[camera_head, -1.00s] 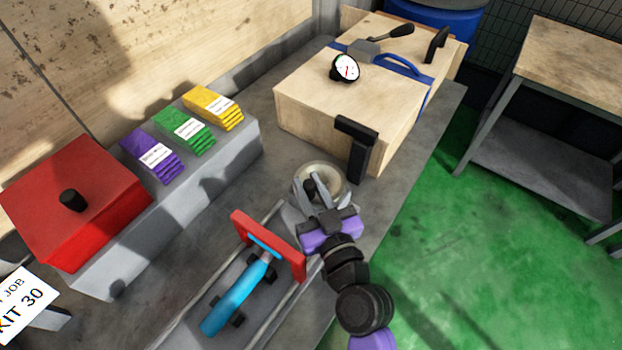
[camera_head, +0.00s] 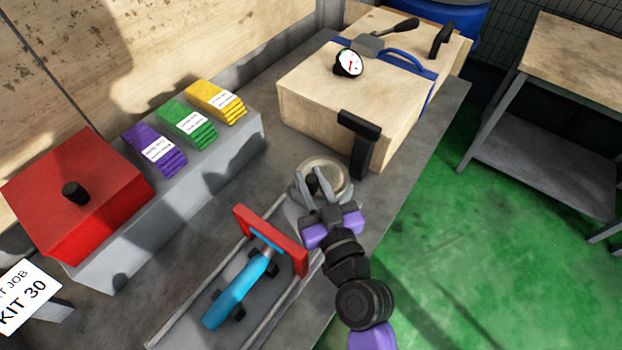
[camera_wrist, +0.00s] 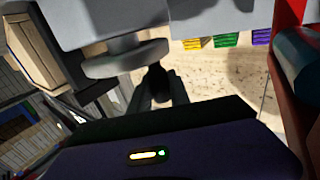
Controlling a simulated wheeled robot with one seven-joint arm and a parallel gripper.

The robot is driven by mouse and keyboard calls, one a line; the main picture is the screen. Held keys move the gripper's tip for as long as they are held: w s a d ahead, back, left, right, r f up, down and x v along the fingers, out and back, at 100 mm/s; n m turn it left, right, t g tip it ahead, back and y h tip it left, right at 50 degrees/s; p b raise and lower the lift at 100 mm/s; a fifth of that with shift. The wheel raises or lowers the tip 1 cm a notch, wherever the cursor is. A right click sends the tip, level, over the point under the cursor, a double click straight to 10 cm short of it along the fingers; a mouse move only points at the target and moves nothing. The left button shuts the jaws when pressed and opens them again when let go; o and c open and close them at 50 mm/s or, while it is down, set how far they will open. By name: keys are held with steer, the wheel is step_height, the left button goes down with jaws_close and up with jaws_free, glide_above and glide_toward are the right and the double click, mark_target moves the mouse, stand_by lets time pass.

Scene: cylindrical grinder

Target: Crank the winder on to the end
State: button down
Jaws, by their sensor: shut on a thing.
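The winder is a pale round handwheel (camera_head: 335,170) with a dark knob (camera_head: 312,184), at the right side of the grey bench. My gripper (camera_head: 314,190) is shut on the dark knob, one finger on each side of it. In the wrist view the knob (camera_wrist: 155,80) stands between the two fingers (camera_wrist: 160,92), and the wheel's grey disc (camera_wrist: 112,64) shows just beyond. The fingers and wrist hide the near part of the wheel in the head view.
A blue cylinder on a red-ended slide (camera_head: 240,290) lies close left of my gripper. Green floor (camera_head: 480,260) is free to the right.

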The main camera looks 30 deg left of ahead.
steer(key=shift+f, duration=0.15)
steer(key=c, duration=1.2)
jaws_free()
steer(key=shift+c, duration=0.2)
step_height(320, 180, up, 20)
steer(key=p, duration=0.3)
